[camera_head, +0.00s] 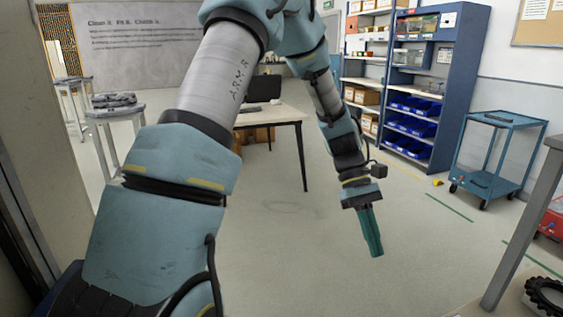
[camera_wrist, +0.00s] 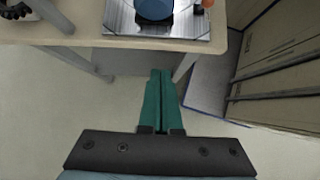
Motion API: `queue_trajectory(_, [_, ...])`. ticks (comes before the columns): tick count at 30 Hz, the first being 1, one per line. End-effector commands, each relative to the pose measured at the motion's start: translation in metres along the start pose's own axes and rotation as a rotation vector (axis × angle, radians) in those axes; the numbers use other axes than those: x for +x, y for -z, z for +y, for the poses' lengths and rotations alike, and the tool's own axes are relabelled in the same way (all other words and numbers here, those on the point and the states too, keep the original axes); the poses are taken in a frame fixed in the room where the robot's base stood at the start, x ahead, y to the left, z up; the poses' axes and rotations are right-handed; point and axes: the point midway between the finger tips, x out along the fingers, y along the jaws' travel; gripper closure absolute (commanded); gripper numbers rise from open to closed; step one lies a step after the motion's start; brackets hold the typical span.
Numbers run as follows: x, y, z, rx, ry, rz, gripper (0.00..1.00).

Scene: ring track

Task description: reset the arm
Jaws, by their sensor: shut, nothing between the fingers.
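My gripper (camera_head: 372,240) hangs at the end of my bent arm in the head view, over open floor and pointing down. Its green fingers are shut together with nothing between them. In the wrist view the shut fingers (camera_wrist: 160,88) point toward the front edge of a table (camera_wrist: 100,40). My teal and grey arm crosses the middle of the head view and hides part of the room behind it.
A desk (camera_head: 285,116) stands behind my arm. Blue shelving (camera_head: 447,70) and a blue cart (camera_head: 498,150) are at the right. A stool (camera_head: 113,115) is at the left. In the wrist view, a metal plate (camera_wrist: 185,22) lies on the table, and a large box (camera_wrist: 285,75) is at the right.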

Motion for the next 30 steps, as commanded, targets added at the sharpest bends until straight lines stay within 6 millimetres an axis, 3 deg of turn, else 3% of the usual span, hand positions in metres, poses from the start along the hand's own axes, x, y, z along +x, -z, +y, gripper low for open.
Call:
queue_trajectory(7, [-0.073, 0.058, -0.133, 0.14, -0.005, 0.419, 1.0])
queue_trajectory(12, [-0.106, 0.068, -0.222, 0.243, 0.056, 0.657, 1.0])
queue_trajectory(15, [-0.115, 0.066, -0.255, 0.287, 0.091, 0.745, 1.0])
queue_trajectory(21, [-0.12, 0.062, -0.281, 0.326, 0.127, 0.813, 1.0])
queue_trajectory(30, [-0.12, 0.062, -0.281, 0.328, 0.128, 0.814, 1.0])
